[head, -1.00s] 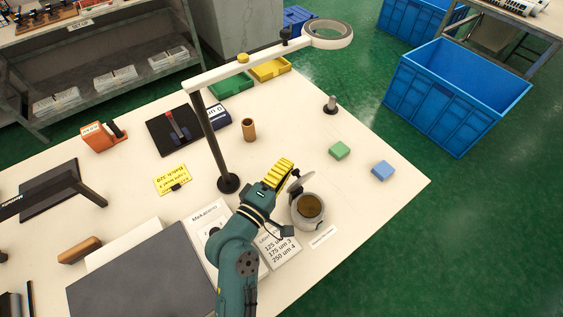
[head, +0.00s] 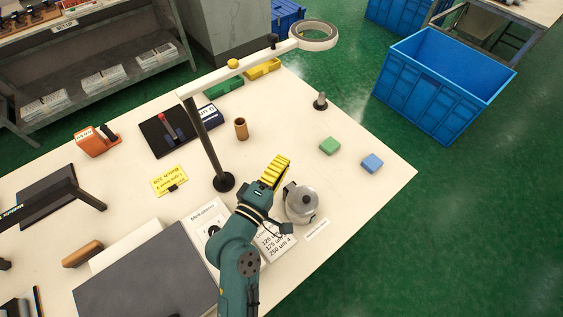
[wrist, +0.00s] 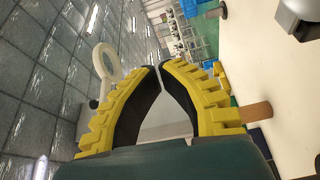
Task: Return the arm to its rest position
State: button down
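My gripper (head: 283,160) is held above the table, left of the round grey pot (head: 301,206). The pot's lid is down, so its inside is hidden. In the wrist view the two yellow fingers with black pads (wrist: 158,70) come together at their tips, with nothing seen between them. A grey object, likely the pot (wrist: 296,14), shows at the upper right of that view. My arm comes in from the bottom of the head view and covers part of the printed sheets.
A lamp post (head: 205,140) with a ring head (head: 313,37) stands left of my gripper.

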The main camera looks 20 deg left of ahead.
jog(key=s+a+f+b, duration=0.1)
jog(key=s+a, duration=0.3)
jog(key=s, duration=0.4)
jog(key=shift+s+f+b, duration=0.15)
jog(key=shift+f+b, duration=0.15)
jog(key=shift+f, duration=0.2)
jog(key=shift+a, duration=0.1)
